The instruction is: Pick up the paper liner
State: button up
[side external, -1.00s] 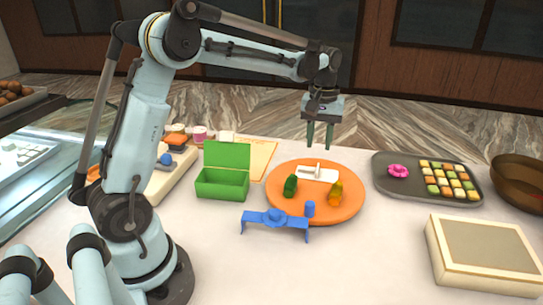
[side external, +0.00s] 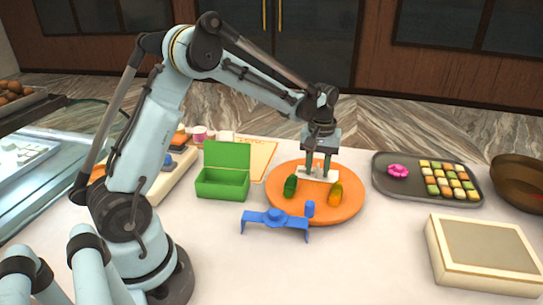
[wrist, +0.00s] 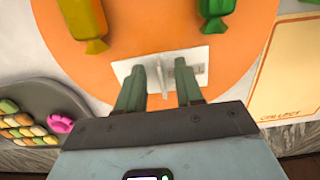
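The white paper liner (side external: 316,174) lies near the back edge of the orange round board, with a thin raised ridge along its middle. It also shows in the wrist view (wrist: 201,58), partly hidden by my fingers. My gripper (side external: 317,170) is directly over the liner and pointing down. In the wrist view my gripper's (wrist: 160,74) two green fingers are apart, one on each side of the raised ridge, with gaps between. Whether the fingertips touch the liner's flat part cannot be told.
A blue stand (side external: 275,218) is in front, a green open box (side external: 222,185) left, a grey tray (side external: 408,186) right.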

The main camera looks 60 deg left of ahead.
aim_at(318, 179)
grip_shut()
dwell(0.3)
jog(key=shift+r, duration=0.55)
jog(key=r, duration=0.2)
jog(key=d+r, duration=0.1)
jog(key=shift+s+r, duration=0.15)
jog(key=shift+r, duration=0.2)
jog(key=s+d+r, duration=0.3)
jog(key=d+r, duration=0.3)
jog(key=d, duration=0.4)
jog(key=shift+s, duration=0.35)
jog(key=shift+r, duration=0.1)
